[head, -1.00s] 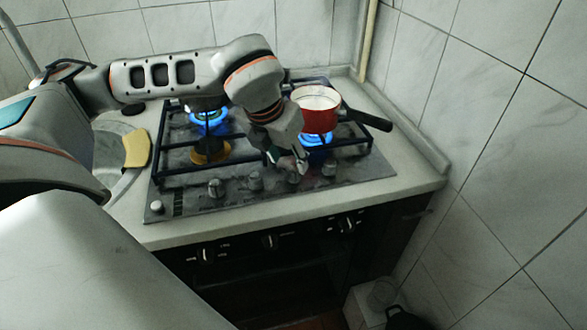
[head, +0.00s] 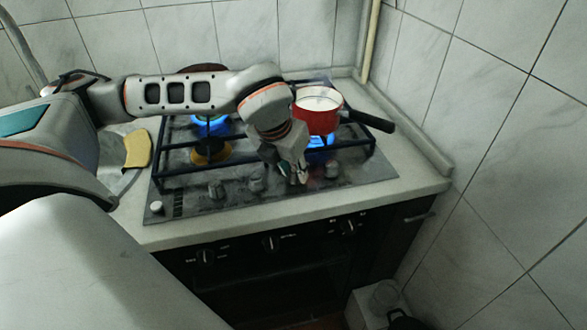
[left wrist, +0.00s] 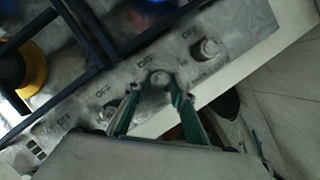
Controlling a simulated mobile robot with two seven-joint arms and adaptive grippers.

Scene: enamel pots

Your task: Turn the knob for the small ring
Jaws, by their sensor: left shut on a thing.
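My left gripper (head: 297,174) reaches down over the front strip of the hob (head: 230,202). In the left wrist view its green-edged fingers (left wrist: 156,92) are shut on a round grey knob (left wrist: 160,77), one finger on each side. Another knob (head: 332,170) is to its right, and two more knobs (head: 257,179) (head: 216,190) are to its left. Blue flame burns under the red pot (head: 318,118) and at the back left burner (head: 209,120). No flame shows at the yellow-based front left burner (head: 210,153). My right gripper is out of view.
The red pot's dark handle (head: 370,121) points right over the hob's edge. Black grates (head: 163,165) stand just behind the knobs. A yellow sponge (head: 137,149) lies by the sink at left. A tiled wall rises at right.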

